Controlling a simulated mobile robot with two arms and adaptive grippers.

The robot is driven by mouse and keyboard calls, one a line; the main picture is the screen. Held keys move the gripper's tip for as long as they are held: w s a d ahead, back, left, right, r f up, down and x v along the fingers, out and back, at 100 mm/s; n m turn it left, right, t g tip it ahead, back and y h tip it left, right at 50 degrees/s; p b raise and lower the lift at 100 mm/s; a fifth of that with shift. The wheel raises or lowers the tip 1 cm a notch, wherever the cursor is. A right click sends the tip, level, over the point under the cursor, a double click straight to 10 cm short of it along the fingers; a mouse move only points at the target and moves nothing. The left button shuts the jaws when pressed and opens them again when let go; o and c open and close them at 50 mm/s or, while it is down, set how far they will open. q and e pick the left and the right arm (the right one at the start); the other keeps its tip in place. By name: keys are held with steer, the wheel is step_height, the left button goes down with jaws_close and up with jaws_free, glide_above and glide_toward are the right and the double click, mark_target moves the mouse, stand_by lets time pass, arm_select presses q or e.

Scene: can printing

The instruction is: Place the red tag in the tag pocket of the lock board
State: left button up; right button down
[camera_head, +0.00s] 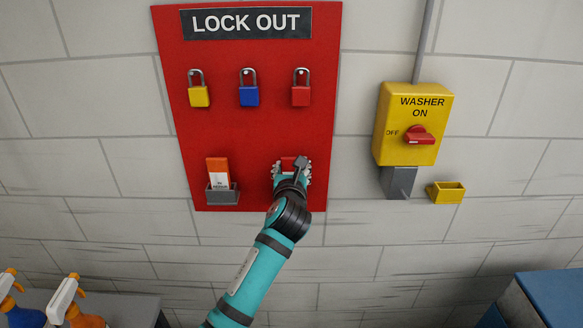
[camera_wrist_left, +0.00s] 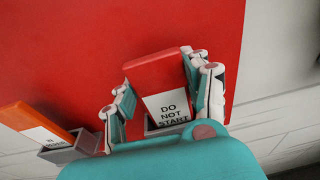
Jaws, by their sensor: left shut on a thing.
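The lock board (camera_head: 245,135) is a red panel on the wall, lettered LOCK OUT. My left gripper (camera_head: 291,170) is at its lower right part, shut on the red tag (camera_head: 289,162). In the left wrist view, the red tag (camera_wrist_left: 155,70) is upright between the two fingers (camera_wrist_left: 160,92), with a white DO NOT START label. A grey tag pocket (camera_wrist_left: 151,125) shows around the tag's lower end, partly hidden by the gripper. The tag's lower end looks at or inside the pocket; how deep I cannot tell. My right gripper is out of view.
An orange tag (camera_head: 217,166) stands in a grey pocket (camera_head: 222,196) at the board's lower left. Yellow, blue and red padlocks hang above. A yellow washer switch box (camera_head: 405,130) and small yellow holder (camera_head: 446,192) are to the right. Spray bottles (camera_head: 65,300) stand lower left.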

arm_select(q)
steer(key=o, duration=1.1)
steer(key=shift+f, duration=0.1)
steer(key=shift+c, duration=0.2)
steer(key=shift+s, duration=0.1)
steer(key=s+r+b, duration=0.1)
steer(key=s+r, duration=0.1)
steer(key=s, duration=0.9)
steer(key=shift+s+a+b, duration=0.2)
steer(key=shift+s+b, duration=0.15)
